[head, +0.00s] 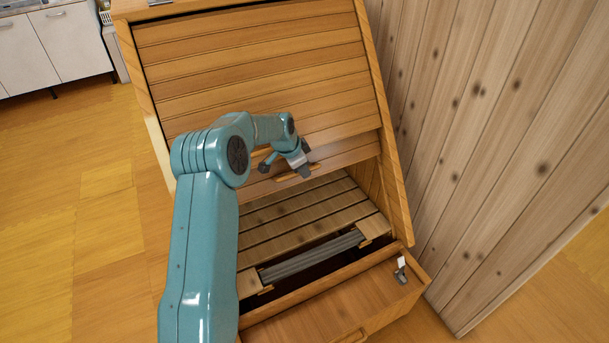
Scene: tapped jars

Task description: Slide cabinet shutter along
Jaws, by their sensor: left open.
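A wooden cabinet fills the middle of the head view. Its slatted shutter (255,62) covers the upper part of the front, and the lower part is open onto a slatted shelf (310,213). A small wooden handle (297,172) sits near the shutter's lower edge. My left gripper (285,167) is open, at the shutter's lower edge beside the handle; I cannot tell whether it touches it. My teal left arm hides the left part of the opening. My right gripper is not in view.
A drawer (330,300) stands pulled out at the cabinet's bottom, with a small metal-and-white item (401,271) on its right side. A knotty plank wall (500,130) stands close on the right. White cupboards (55,45) stand far left; the floor (70,200) there is clear.

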